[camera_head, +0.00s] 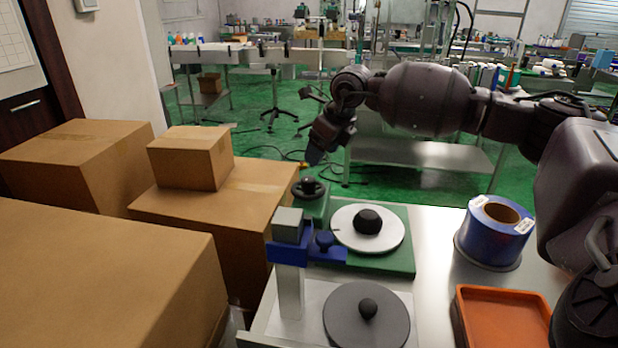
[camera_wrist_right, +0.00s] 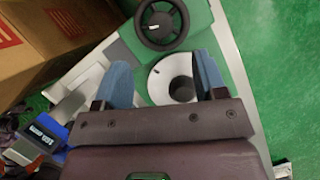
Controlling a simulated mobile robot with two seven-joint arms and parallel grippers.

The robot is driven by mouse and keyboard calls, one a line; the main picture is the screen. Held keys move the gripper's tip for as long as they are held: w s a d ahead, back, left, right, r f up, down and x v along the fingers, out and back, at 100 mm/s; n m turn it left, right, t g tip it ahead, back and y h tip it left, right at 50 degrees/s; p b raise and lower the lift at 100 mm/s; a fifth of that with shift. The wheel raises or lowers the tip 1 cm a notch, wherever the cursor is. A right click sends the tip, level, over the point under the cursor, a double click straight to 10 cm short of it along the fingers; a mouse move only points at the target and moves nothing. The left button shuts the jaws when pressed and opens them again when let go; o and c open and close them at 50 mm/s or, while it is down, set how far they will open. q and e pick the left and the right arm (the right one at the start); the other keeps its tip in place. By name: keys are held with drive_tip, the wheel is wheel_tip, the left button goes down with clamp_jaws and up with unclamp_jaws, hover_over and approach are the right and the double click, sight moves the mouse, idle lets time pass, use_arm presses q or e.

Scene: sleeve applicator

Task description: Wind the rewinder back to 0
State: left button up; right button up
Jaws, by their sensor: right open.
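The rewinder has a green base (camera_head: 405,255) with a white disc (camera_head: 385,238) and black centre knob. A black handwheel (camera_head: 310,188) stands at its far left corner; its ring and spokes show at the top of the right wrist view (camera_wrist_right: 146,30). The white disc is also there (camera_wrist_right: 160,86), partly hidden by my gripper. My right gripper (camera_head: 314,157) is open and empty, above the handwheel and apart from it in the head view. Its blue fingers (camera_wrist_right: 162,62) are spread in the wrist view, with the handwheel beyond their tips. My left gripper is not in view.
A post with a blue bracket (camera_head: 290,252) and a dark grey disc (camera_head: 345,318) stand nearer on the metal table. A blue label roll (camera_head: 485,243) and an orange tray (camera_head: 500,315) are at the right. Cardboard boxes (camera_head: 215,195) crowd the left.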

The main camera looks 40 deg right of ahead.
sight(309, 178)
drive_tip(key=b+x, duration=0.1)
drive_tip(key=x, duration=0.6)
drive_tip(key=shift+f+b, duration=0.3)
drive_tip(key=shift+f, duration=0.05)
drive_tip(key=shift+w+f, duration=0.35)
drive_tip(key=shift+f, duration=0.2)
drive_tip(key=shift+a+f, duration=0.1)
drive_tip(key=shift+c, duration=0.5)
drive_tip(key=c, duration=0.8)
drive_tip(key=shift+w+f+n+g+y+b, duration=0.1)
drive_tip(key=shift+n+g+y+b, duration=0.4)
drive_tip(key=shift+n, duration=1.9)
drive_tip(key=shift+c, duration=0.2)
drive_tip(key=o, duration=0.9)
drive_tip(key=shift+y, duration=0.3)
